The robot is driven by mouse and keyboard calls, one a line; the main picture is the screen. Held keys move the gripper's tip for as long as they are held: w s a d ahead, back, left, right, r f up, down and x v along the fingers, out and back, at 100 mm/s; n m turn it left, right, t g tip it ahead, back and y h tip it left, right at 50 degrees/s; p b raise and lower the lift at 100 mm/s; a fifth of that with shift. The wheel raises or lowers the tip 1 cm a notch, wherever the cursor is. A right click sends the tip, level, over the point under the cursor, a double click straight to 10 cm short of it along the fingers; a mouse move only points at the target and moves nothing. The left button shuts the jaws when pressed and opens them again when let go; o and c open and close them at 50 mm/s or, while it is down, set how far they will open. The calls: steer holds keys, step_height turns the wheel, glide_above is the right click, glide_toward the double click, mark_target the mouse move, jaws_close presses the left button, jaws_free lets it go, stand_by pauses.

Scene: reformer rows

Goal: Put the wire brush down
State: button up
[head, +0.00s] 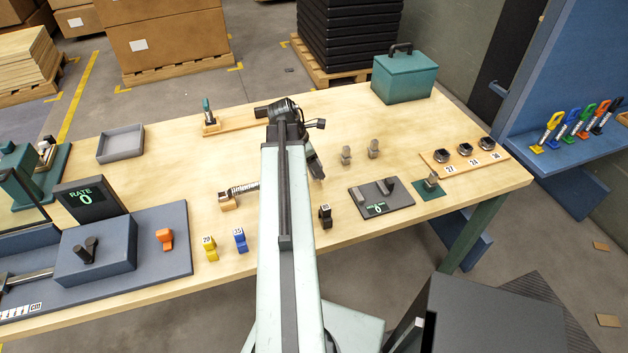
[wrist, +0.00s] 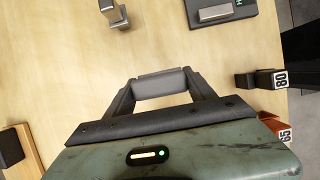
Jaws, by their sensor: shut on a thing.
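My gripper (wrist: 160,83) is shut on a grey bar-like thing (wrist: 162,88), which fits the wire brush. No bristles show, and most of it is hidden by the jaws and my gripper's body. In the head view my gripper (head: 317,172) points down over the middle of the workbench (head: 170,165). Bare wood shows ahead of the jaws in the wrist view. Whether the held thing touches the bench I cannot tell.
A dark pad reading 0 (head: 398,203) and two grey pieces (head: 346,156) (head: 374,149) stand right of my gripper. A black weight (head: 325,217) stands nearer me. A grey tray (head: 120,143) stands farther left.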

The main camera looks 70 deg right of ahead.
step_height(320, 180, down, 4)
steer(key=b, duration=0.4)
steer(key=shift+r, duration=0.25)
steer(key=shift+f, duration=0.15)
steer(key=o, duration=1.3)
steer(key=shift+r+p, duration=0.4)
steer(key=shift+p, duration=0.1)
steer(key=p+v, duration=1)
steer(key=v, duration=0.1)
steer(key=shift+a+r+p, duration=0.2)
steer(key=shift+r+p, duration=0.05)
steer(key=shift+p, duration=0.05)
